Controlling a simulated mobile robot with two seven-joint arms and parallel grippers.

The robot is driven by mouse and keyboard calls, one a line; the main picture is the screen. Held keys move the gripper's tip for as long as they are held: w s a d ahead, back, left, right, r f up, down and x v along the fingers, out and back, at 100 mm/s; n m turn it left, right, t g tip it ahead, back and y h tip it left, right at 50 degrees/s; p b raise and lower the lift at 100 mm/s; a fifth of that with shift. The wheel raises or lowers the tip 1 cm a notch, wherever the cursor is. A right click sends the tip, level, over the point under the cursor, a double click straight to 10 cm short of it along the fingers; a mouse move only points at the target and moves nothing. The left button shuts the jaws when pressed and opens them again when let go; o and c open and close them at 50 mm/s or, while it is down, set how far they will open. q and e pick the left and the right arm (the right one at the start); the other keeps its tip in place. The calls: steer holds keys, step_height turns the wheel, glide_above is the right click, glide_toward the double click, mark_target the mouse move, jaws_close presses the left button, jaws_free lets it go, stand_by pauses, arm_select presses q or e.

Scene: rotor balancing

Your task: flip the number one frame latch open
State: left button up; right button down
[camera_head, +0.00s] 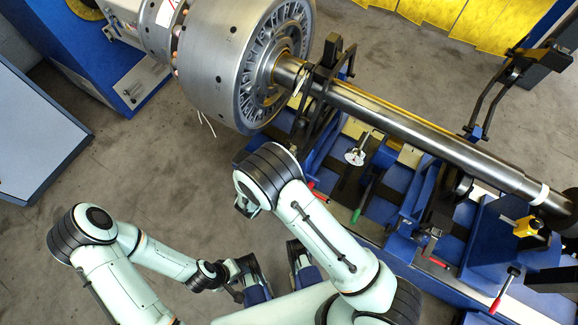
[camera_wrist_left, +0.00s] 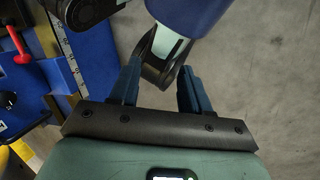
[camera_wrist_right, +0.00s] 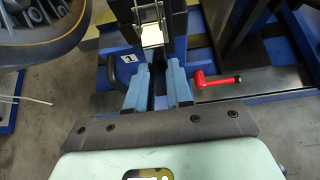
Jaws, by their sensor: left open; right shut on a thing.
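My right gripper (camera_wrist_right: 160,78) has its blue fingers closed on a narrow part at the foot of the number one frame (camera_wrist_right: 151,25), seemingly the latch, mostly hidden between the fingertips. The frame's "1" label (camera_wrist_right: 126,57) shows just left of the fingers. In the head view the black frame (camera_head: 322,85) stands around the shaft beside the rotor disc; my right wrist hides the right gripper there. My left gripper (camera_head: 238,282) is low in the head view, away from the bench. In the left wrist view its fingers (camera_wrist_left: 158,85) are apart and empty.
The bladed rotor disc (camera_head: 235,65) and its long shaft (camera_head: 410,122) lie over the blue bench. A red handle (camera_wrist_right: 215,80) sits right of my right fingers. A yellow block (camera_head: 527,226) is at the far right. Bare floor (camera_head: 145,185) lies left of the bench.

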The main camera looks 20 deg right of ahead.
steer(key=shift+s+a+r+g+y+p, duration=0.1)
steer(key=shift+a+r+g+y+p, duration=0.05)
steer(key=shift+r+g+y+p, duration=0.6)
steer(key=r+g+y+p, duration=0.1)
steer(key=g+y+p, duration=0.1)
steer(key=p, duration=0.2)
steer(key=shift+r+y, duration=0.35)
steer(key=shift+r, duration=0.05)
steer(key=g+y+p, duration=0.1)
steer(key=p, duration=0.2)
steer(key=r+g+y+p, duration=0.1)
steer(key=p, duration=0.2)
steer(key=shift+r+g+y+p, duration=0.2)
steer(key=shift+g+y+p, duration=0.05)
steer(key=shift+y+p, duration=0.1)
arm_select(q)
step_height(320, 180, up, 13)
steer(key=w, duration=0.2)
steer(key=shift+p, duration=0.4)
steer(key=shift+r, duration=0.1)
arm_select(e)
steer(key=shift+f, duration=0.1)
arm_select(q)
steer(key=shift+a, duration=0.1)
arm_select(e)
steer(key=c, duration=1)
jaws_free()
